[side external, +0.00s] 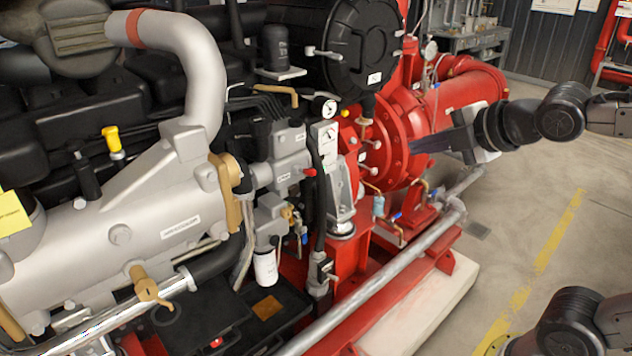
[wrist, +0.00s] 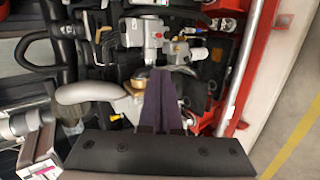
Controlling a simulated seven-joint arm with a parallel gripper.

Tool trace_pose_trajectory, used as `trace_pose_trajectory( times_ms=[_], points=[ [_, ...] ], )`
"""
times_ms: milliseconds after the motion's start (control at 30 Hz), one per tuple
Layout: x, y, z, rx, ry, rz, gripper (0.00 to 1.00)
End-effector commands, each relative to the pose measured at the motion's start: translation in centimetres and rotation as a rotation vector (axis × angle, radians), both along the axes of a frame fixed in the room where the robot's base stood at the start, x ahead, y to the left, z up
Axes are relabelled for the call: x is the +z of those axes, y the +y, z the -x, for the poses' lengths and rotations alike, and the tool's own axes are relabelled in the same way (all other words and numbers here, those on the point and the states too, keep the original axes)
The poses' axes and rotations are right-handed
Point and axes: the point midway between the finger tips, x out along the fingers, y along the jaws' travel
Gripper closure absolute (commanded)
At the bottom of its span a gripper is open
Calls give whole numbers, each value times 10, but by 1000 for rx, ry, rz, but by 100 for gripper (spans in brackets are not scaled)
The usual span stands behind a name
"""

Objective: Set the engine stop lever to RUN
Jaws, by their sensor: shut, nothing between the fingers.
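A small red-tipped lever (side external: 309,172) sits on a grey housing (side external: 292,150) on the engine, beside an upright light label plate (side external: 328,138). It may be the engine stop lever; its setting is too small to read. The same grey housing seems to show in the wrist view (wrist: 150,28), with a small red spot (wrist: 158,35) on it. My gripper (side external: 414,145) is shut and empty, in front of the red pump casing, right of the lever and apart from it. In the wrist view its fingers (wrist: 160,76) point toward the engine and hide part of it.
The red pump casing (side external: 398,122) and a black round cover (side external: 362,50) stand close around the housing. A silver pipe (side external: 375,285) runs along the front. A gauge (side external: 329,108) is above the plate. Open floor (side external: 535,215) lies to the right.

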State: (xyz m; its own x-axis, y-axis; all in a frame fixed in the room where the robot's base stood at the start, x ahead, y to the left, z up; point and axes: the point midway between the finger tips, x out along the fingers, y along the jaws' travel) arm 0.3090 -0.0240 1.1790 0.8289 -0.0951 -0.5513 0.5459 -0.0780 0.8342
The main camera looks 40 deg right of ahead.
Motion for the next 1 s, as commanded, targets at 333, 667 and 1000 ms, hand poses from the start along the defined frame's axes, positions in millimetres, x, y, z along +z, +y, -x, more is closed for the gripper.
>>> trace_pose_trajectory(
  times_ms=[333, 667, 1000],
  points=[
    [-3, -3, -101, 423, -72, 673, 100],
    [-101, -3, -194, 842, -85, 1206, 100],
    [-199, -20, -197, 937, 37, 1140, 100]
  ],
)
